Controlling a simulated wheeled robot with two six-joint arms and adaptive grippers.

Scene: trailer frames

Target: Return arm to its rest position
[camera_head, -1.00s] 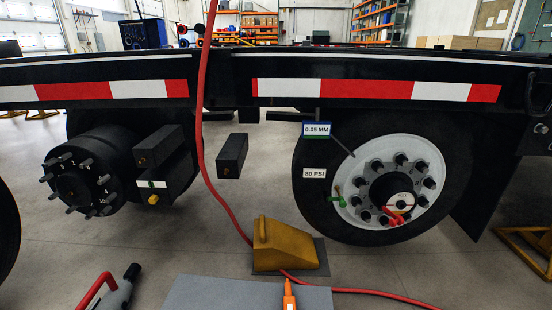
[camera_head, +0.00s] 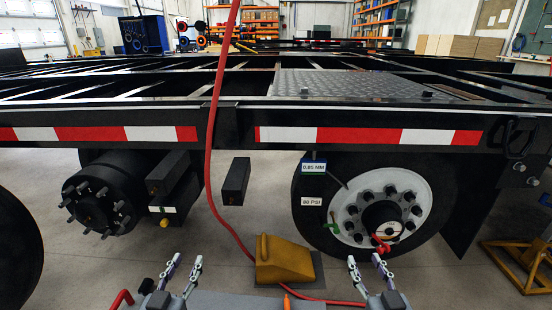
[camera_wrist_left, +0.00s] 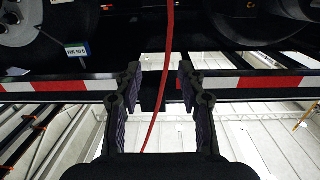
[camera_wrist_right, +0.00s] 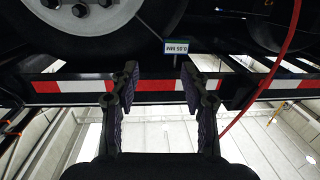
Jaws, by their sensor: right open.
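My left gripper (camera_head: 187,260) is low in the head view, left of the yellow wheel chock. Its two fingers are apart with nothing between them, and the left wrist view shows the same open fingers (camera_wrist_left: 159,72). My right gripper (camera_head: 364,260) is low in the head view, below the white-rimmed wheel (camera_head: 424,185). Its fingers are also apart and empty, as the right wrist view shows (camera_wrist_right: 159,72). Both grippers point toward the trailer frame (camera_head: 350,116) and appear apart from it.
A yellow wheel chock (camera_head: 284,262) stands on the floor between my grippers. A red hose (camera_head: 214,130) hangs in front of the trailer and runs along the floor. A bare hub (camera_head: 92,198) is at left. A yellow stand (camera_head: 522,268) is at right.

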